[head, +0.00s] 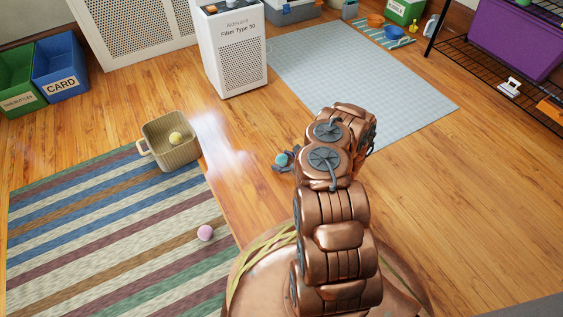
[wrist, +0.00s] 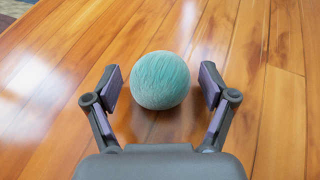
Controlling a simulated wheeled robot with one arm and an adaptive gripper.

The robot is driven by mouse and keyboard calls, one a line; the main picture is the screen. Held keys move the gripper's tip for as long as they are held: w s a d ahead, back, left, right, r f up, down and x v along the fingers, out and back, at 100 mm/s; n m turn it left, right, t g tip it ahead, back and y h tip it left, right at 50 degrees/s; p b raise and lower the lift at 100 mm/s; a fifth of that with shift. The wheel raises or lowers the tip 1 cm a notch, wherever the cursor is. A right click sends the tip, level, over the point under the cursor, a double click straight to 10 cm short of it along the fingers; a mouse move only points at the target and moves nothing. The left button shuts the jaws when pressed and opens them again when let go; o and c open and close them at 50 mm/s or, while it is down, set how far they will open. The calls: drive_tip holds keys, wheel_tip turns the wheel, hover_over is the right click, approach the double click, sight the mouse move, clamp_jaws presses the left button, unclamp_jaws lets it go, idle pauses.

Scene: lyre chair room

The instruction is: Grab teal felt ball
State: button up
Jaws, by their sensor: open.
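The teal felt ball (wrist: 160,80) rests on the wooden floor between the two open fingers of my gripper (wrist: 161,88) in the wrist view. Gaps show on both sides, so the fingers do not appear to touch it. In the head view, the ball (head: 281,159) shows beside my arm, just right of the basket. My gripper (head: 283,167) is partly hidden there behind my copper arm.
A tan basket (head: 183,157) holding a yellow ball (head: 176,138) stands at the striped rug's (head: 120,230) edge. A pink ball (head: 205,233) lies on the rug. A white air filter (head: 232,60) stands behind. A pale blue mat (head: 370,80) covers the floor at back right.

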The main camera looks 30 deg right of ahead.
drive_tip(key=shift+c, duration=0.3)
drive_tip(key=c, duration=1)
